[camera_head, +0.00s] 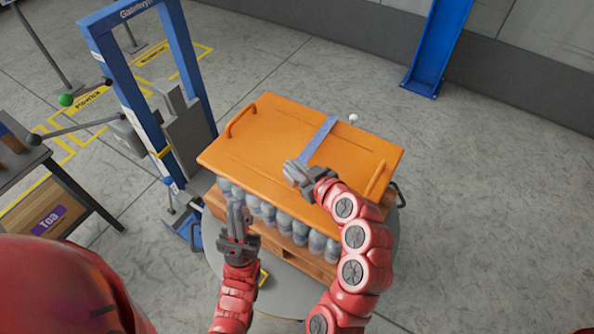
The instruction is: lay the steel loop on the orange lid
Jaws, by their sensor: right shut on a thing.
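The orange lid (270,135) lies tilted in the picture on top of a stack of jars, with a bar handle near each end. A flat blue-grey band, seemingly the steel loop (321,139), runs across the lid from its far edge towards its near edge. My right gripper (295,169) is shut on the near end of this band, over the lid's near side; its fingers partly hide the grip. My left gripper (236,212) points up in front of the jars, below the lid's near edge, with nothing visible in it. Its finger gap is unclear.
Several grey-capped jars (268,214) stand under the lid on a wooden pallet (310,262) on a round base. A blue frame (125,80) stands close at the left. A table (50,190) with a Tea sign is far left. The floor to the right is clear.

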